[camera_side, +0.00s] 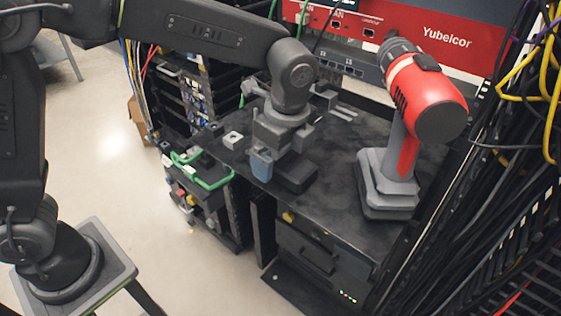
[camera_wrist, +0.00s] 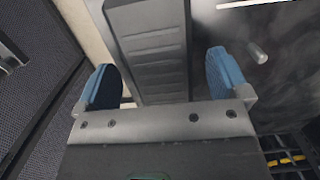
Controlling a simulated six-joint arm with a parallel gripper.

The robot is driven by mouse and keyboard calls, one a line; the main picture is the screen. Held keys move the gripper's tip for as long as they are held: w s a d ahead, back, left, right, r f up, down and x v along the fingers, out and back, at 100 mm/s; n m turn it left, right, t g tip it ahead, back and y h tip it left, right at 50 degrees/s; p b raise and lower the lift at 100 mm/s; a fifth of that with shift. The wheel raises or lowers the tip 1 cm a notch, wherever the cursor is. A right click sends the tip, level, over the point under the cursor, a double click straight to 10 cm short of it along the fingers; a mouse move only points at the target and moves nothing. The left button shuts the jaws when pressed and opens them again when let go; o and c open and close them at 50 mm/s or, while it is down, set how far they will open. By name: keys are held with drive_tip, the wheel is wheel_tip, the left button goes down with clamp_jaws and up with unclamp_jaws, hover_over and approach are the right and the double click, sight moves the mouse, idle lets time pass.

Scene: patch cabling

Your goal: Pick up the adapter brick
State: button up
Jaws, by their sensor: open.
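The adapter brick appears to be the dark ribbed block between my fingers in the wrist view (camera_wrist: 150,45). In the side view a dark block (camera_side: 296,176) lies on the black shelf top (camera_side: 335,190), just below and beside my gripper (camera_side: 277,162). In the wrist view my gripper (camera_wrist: 164,80) is open, with one blue fingertip on each side of the brick. Gaps show between the brick and both fingertips. The brick's near end is hidden behind the gripper body. One fingertip is mostly hidden in the side view.
A red and grey drill (camera_side: 410,115) stands upright on the right of the shelf top. A small grey connector (camera_side: 233,140) and a green cable (camera_side: 205,178) are at the left. A red Yubelcor unit (camera_side: 440,45) stands behind. Black and yellow cables hang at the right.

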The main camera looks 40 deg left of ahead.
drive_tip(key=shift+f, duration=0.55)
drive_tip(key=c, duration=1.2)
drive_tip(key=shift+r, duration=0.1)
